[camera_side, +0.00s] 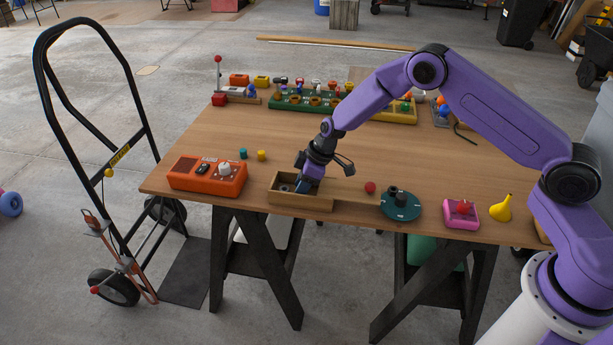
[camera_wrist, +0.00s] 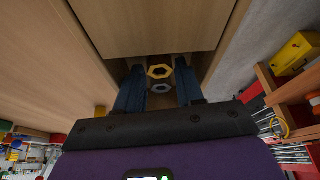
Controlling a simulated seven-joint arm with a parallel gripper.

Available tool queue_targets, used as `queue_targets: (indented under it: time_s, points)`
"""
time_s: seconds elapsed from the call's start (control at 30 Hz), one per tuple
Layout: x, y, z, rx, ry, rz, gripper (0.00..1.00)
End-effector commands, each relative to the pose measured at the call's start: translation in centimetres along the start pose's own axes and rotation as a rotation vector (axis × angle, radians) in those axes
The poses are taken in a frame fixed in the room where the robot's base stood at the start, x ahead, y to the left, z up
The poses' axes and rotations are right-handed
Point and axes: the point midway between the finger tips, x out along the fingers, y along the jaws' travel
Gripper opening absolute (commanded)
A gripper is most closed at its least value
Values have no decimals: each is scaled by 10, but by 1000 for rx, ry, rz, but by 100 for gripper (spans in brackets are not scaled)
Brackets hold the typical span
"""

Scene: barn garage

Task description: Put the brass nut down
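The open wooden box (camera_side: 300,202) stands near the table's front edge. My gripper (camera_side: 303,186) points down into it, with the fingertips partly hidden by the box's front wall. In the wrist view, the yellow brass nut (camera_wrist: 160,72) sits between the two dark blue fingertips (camera_wrist: 161,84), spanning the gap and seemingly touching both. A grey nut (camera_wrist: 162,89) shows past it, looking smaller and lower, in the box's dark inside. The brass nut cannot be made out in the side view.
An orange control box (camera_side: 207,176) stands left of the wooden box. A red ball (camera_side: 370,187), a teal round base (camera_side: 401,206), a pink box (camera_side: 461,214) and a yellow funnel (camera_side: 501,208) are to the right. A green block rack (camera_side: 300,103) stands behind. The table's middle is mostly clear.

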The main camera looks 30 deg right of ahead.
Motion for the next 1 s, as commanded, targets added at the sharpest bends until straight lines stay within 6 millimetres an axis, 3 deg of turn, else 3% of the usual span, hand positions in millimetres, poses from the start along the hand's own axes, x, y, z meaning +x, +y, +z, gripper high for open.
queue_targets:
  time_s: [0.17, 0.63, 1.0]
  points:
    - [-20, 1, -1, 0, 2, 1, 37]
    - [-100, 0, -1, 0, 3, 2, 37]
    - [-120, 0, 0, 0, 0, 0, 37]
